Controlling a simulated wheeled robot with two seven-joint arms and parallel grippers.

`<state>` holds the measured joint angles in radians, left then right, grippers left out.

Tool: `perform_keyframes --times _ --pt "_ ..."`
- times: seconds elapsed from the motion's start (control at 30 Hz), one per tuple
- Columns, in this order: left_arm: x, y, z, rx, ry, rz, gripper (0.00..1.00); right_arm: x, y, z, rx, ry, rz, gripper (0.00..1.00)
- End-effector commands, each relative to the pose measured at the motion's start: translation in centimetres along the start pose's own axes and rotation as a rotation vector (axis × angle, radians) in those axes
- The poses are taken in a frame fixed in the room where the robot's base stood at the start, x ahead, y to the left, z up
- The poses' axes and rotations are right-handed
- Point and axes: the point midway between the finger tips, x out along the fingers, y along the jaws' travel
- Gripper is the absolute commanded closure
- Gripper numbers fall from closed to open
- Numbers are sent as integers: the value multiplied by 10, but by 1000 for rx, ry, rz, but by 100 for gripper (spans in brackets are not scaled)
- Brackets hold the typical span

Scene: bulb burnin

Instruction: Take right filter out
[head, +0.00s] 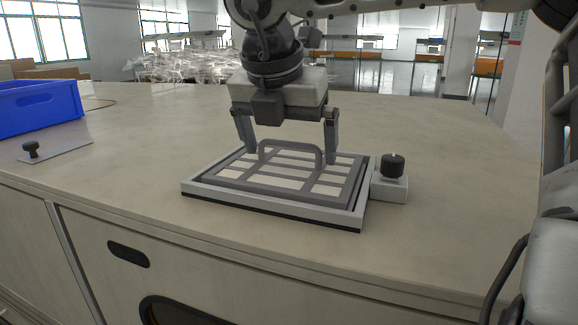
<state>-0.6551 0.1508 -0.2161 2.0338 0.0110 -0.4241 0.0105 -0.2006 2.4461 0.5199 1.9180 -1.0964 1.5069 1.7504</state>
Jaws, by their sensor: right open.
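A flat rectangular filter with a grey grid over pale panels (268,181) sits in a light grey frame (270,209) on the counter. A grey arched handle (296,145) stands up from its far middle part. My right gripper (291,158) is over the filter, pointing down. Its two fingers are spread wide, one to each side of the handle, with nothing between them gripped. The fingertips are close to the filter's top; I cannot tell whether they touch it. My left gripper is not in view.
A black knob (392,166) on a small grey block adjoins the frame's right side. A blue crate (38,107) stands at the far left, with a flat plate with a dark knob (31,149) before it. The counter (450,170) is clear to the right.

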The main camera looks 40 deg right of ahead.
Motion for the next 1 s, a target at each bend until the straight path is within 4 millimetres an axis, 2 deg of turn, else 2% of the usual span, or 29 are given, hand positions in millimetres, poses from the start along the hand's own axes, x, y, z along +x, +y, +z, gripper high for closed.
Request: perform_keyframes --times 0.17,0.3,0.73,0.87,1.0 --pt "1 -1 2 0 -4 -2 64 0 0 0 1 0 0 0" --pt "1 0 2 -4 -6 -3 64 0 0 0 1 0 0 37" --pt "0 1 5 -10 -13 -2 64 -7 0 3 3 -2 0 37" --pt "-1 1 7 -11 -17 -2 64 -22 1 9 4 -4 2 37" --pt "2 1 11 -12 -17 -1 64 -50 -6 6 2 -7 4 37"
